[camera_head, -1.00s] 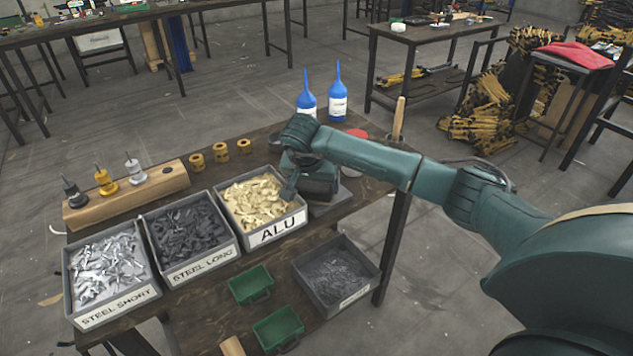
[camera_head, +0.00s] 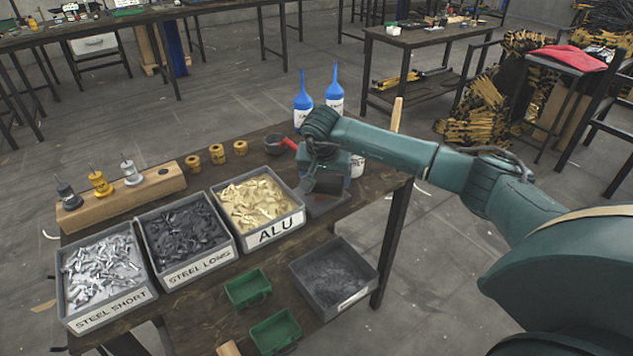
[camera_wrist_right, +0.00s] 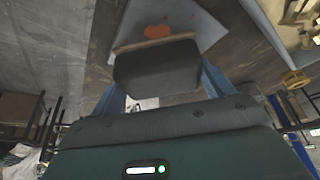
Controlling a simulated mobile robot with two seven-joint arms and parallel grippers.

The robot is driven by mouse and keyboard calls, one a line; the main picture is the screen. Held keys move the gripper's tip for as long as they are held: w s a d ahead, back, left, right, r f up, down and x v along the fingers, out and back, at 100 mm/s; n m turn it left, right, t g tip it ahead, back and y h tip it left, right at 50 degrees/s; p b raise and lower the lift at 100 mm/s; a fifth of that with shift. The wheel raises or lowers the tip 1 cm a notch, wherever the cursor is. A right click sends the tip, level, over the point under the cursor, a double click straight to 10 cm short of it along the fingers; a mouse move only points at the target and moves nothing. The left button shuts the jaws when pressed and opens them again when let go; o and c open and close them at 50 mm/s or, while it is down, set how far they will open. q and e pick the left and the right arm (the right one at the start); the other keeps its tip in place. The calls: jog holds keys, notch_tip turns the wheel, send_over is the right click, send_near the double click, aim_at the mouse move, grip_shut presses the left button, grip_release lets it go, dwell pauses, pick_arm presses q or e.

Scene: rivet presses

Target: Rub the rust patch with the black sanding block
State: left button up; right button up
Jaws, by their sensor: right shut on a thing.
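My right gripper (camera_wrist_right: 160,88) is shut on the black sanding block (camera_wrist_right: 155,70), a dark block with a tan edge on its far side. In the right wrist view the block is over a light grey metal plate (camera_wrist_right: 196,14). The orange rust patch (camera_wrist_right: 158,31) shows on the plate just beyond the block; I cannot tell whether block and plate touch. In the head view my right gripper (camera_head: 322,183) points down at the table's right end, over the plate (camera_head: 325,205). The rust patch and most of the block are hidden there. My left gripper is out of view.
The ALU bin (camera_head: 275,233) stands close left of my gripper, with the STEEL LONG bin (camera_head: 200,265) beyond it. Blue-capped bottles (camera_head: 303,108), a red-handled item (camera_head: 287,142) and a white can (camera_head: 357,166) stand behind. A grey bin (camera_head: 345,295) sits lower in front.

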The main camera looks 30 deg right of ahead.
aim_at(305, 198)
jog(key=shift+d, duration=0.2)
jog(key=shift+s+f, duration=0.15)
jog(key=shift+s, duration=0.1)
jog(key=shift+s+a+p, duration=0.15)
jog(key=shift+a+p, duration=0.05)
jog(key=shift+a, duration=1.15)
jog(key=shift+s+a+p, duration=0.1)
jog(key=shift+a+p, duration=0.05)
jog(key=shift+a, duration=1.2)
jog(key=shift+s+a, duration=0.1)
jog(key=shift+a, duration=0.7)
jog(key=shift+w+d+r, duration=0.15)
jog(key=shift+d, duration=0.6)
jog(key=shift+w+d+r, duration=0.15)
jog(key=shift+d, duration=0.6)
jog(key=shift+w+d+b, duration=0.1)
jog(key=shift+d+b, duration=0.35)
jog(key=shift+d, duration=1.55)
jog(key=shift+r+p, duration=2.2)
jog(key=shift+r, duration=0.8)
